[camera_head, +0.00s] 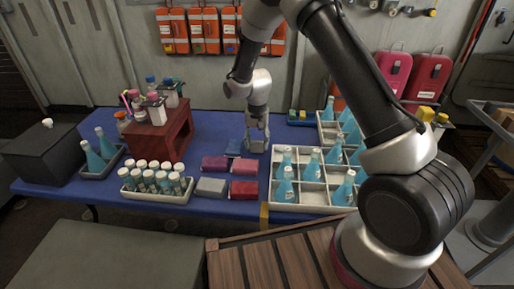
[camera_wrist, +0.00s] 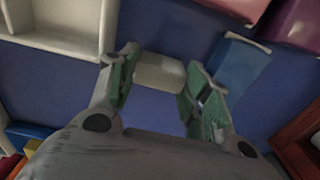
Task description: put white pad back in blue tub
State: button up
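The white pad (camera_wrist: 159,70) lies between the green-lined fingers of my gripper (camera_wrist: 160,82) in the wrist view. Its two ends meet the fingers, which look closed on it. In the head view my gripper (camera_head: 257,143) points down at the blue-covered table, right of a blue folded item; the pad is hard to make out there. The blue tub (camera_head: 302,123) stands at the back of the table, left of the bottle crates, with small yellow and green pieces in it. In the wrist view part of the tub (camera_wrist: 24,131) shows at the lower left.
A gridded white crate (camera_head: 300,208) with blue bottles stands right of my gripper. Folded red, purple and grey items (camera_head: 212,187) lie in front. A blue folded item (camera_wrist: 240,66) is beside the right finger. A red-brown stand (camera_head: 160,132) is at left.

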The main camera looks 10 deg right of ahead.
aim_at(261, 142)
jog(key=shift+c, duration=0.3)
notch_tip(261, 142, up, 8)
jog(key=shift+r, duration=0.1)
jog(key=w+d+r+m, duration=0.1)
jog(key=w+d+m, duration=0.45)
jog(key=d, duration=0.45)
jog(key=w+d+m, duration=0.5)
jog(key=d+m, duration=0.2)
jog(key=d, duration=0.2)
jog(key=w+d+r+m, duration=0.1)
jog(key=w+d+m, duration=0.45)
jog(key=d, duration=0.45)
jog(key=f, duration=0.9)
jog(key=shift+s+f, duration=0.3)
jog(key=shift+s, duration=0.05)
jog(key=shift+f, duration=0.15)
